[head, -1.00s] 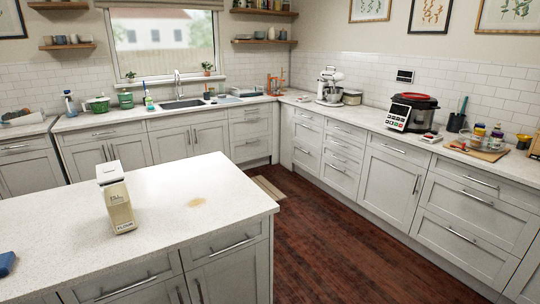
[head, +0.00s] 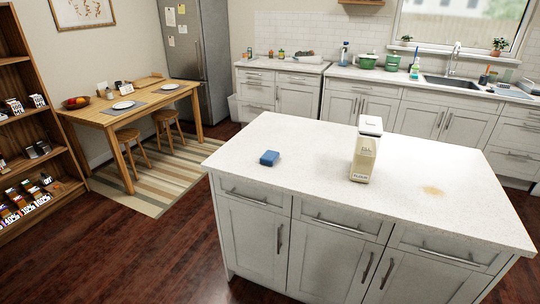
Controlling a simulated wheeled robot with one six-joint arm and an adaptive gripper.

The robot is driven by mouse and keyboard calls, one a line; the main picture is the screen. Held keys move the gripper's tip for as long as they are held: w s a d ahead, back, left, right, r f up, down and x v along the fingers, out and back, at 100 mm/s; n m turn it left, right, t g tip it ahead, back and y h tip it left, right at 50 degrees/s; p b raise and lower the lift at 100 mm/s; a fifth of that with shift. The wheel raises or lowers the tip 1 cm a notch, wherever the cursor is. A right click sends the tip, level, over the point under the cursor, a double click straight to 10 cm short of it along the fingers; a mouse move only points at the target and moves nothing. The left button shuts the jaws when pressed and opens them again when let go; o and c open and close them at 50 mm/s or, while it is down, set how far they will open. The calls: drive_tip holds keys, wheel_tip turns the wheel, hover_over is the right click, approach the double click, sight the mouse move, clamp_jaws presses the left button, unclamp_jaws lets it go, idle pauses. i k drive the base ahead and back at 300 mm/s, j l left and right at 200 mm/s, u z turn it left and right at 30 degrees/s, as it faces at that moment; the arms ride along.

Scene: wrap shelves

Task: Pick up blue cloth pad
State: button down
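The blue cloth pad (head: 269,158) lies on the left part of the white island countertop (head: 310,143) in the head view. It is small and box-like, and its top and front faces show. Nothing touches it. My gripper is not in view.
The counter around the pad is clear. A dining table (head: 130,104) with stools and a wooden shelf (head: 30,115) stand at the left. Dark floor is open in front left.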

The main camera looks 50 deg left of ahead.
sight(269, 158)
drive_tip(key=j+u, duration=0.1)
drive_tip(key=u, duration=0.4)
drive_tip(key=i+u, duration=0.1)
drive_tip(key=u, duration=0.4)
drive_tip(key=i+j+u, duration=0.1)
drive_tip(key=u, duration=0.4)
